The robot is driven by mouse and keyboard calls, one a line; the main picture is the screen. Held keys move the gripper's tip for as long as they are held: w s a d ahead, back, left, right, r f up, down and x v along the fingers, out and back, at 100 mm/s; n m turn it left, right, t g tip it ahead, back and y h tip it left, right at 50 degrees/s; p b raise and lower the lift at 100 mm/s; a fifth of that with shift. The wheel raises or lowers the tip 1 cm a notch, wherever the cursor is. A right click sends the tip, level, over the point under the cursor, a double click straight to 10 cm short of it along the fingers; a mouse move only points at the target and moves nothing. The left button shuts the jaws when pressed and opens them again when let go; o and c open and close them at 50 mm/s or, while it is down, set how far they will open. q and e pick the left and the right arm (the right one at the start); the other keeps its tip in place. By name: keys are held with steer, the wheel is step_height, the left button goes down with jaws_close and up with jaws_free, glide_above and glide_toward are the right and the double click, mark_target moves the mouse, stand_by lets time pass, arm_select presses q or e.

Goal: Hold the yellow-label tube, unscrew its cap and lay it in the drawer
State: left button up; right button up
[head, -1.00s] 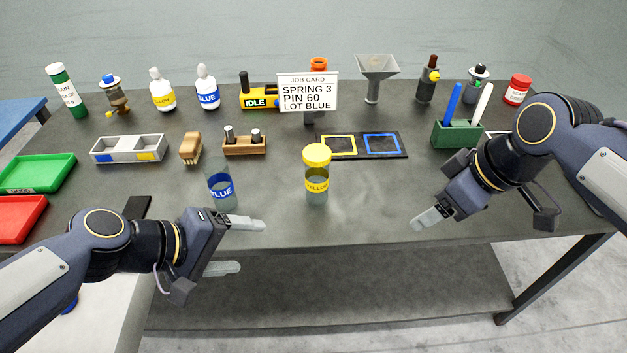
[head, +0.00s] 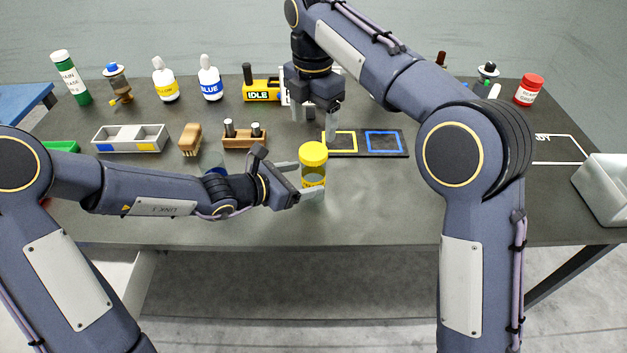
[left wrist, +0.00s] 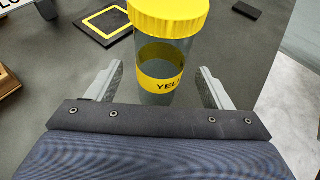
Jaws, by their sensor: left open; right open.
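The yellow-label tube (head: 313,178), clear with a ridged yellow cap (head: 313,154), stands upright on the table with its cap on. It also shows in the left wrist view (left wrist: 163,90), between the fingers with a gap at each side. My left gripper (head: 302,180) is open around the tube's body, below the cap. My right gripper (head: 316,123) is open and empty, pointing down, above and behind the cap. A pale panel (head: 143,272) below the table's front left may be part of the drawer; my left arm hides much of that area.
A blue-label tube (head: 212,165) is mostly hidden behind my left arm. A mat with yellow and blue squares (head: 396,152) lies behind the tube. A job card is mostly hidden by my right arm. A grey bin (head: 603,190) stands at the right. The table's front middle is clear.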

mark_target(304, 178)
arm_select(q)
steer(key=shift+x, duration=2)
steer(key=shift+c, duration=0.4)
